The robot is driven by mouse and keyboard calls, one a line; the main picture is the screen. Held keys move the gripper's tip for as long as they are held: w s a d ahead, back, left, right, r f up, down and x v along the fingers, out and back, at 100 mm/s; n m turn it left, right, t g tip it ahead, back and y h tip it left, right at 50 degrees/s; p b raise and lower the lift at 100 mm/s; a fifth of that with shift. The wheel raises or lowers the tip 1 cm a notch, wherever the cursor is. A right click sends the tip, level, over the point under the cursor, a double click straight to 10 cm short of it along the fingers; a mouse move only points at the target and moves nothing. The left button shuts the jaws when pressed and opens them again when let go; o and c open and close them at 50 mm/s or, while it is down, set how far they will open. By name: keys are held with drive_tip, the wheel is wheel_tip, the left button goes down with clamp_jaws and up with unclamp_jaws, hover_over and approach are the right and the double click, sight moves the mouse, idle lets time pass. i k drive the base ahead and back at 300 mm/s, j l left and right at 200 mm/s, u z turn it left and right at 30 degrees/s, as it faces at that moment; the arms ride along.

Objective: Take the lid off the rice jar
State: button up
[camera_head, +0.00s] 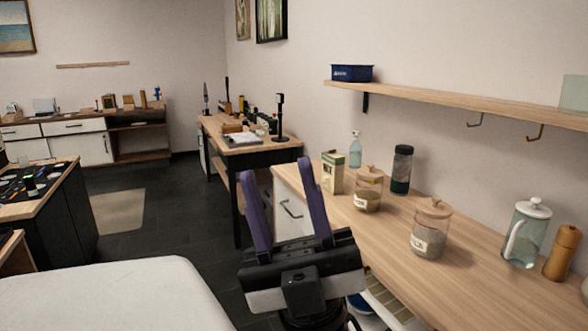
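The nearer jar (430,240) holds greyish contents and has a white label. The farther jar (368,198) has a small amount of darker contents and a white label. The labels are too small to read, so I cannot tell which is the rice jar. The nearer lid (434,208) and the farther lid (370,173) both sit on their jars. My gripper (277,170) is open, its two purple fingers wide apart and empty. In the picture it is left of both jars, touching neither.
A green-and-white carton (333,172), a spray bottle (355,150) and a dark-topped bottle (401,170) stand near the farther jar. A glass pitcher (525,235) and a wooden mill (562,253) stand to the right. A wall shelf (450,102) runs above the counter.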

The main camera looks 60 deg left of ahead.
sight(435, 207)
drive_tip(key=u, duration=1.45)
drive_tip(key=i+j+z, duration=0.1)
drive_tip(key=z, duration=0.25)
drive_tip(key=j+z, duration=0.1)
drive_tip(key=z, duration=0.3)
drive_tip(key=i+j+z, duration=0.15)
drive_tip(key=j, duration=0.15)
drive_tip(key=j+z, duration=0.15)
drive_tip(key=j, duration=0.2)
drive_tip(key=i+j+z, duration=0.15)
drive_tip(key=j, duration=0.7)
drive_tip(key=i+j, duration=0.15)
drive_tip(key=j, duration=0.4)
drive_tip(key=z, duration=0.05)
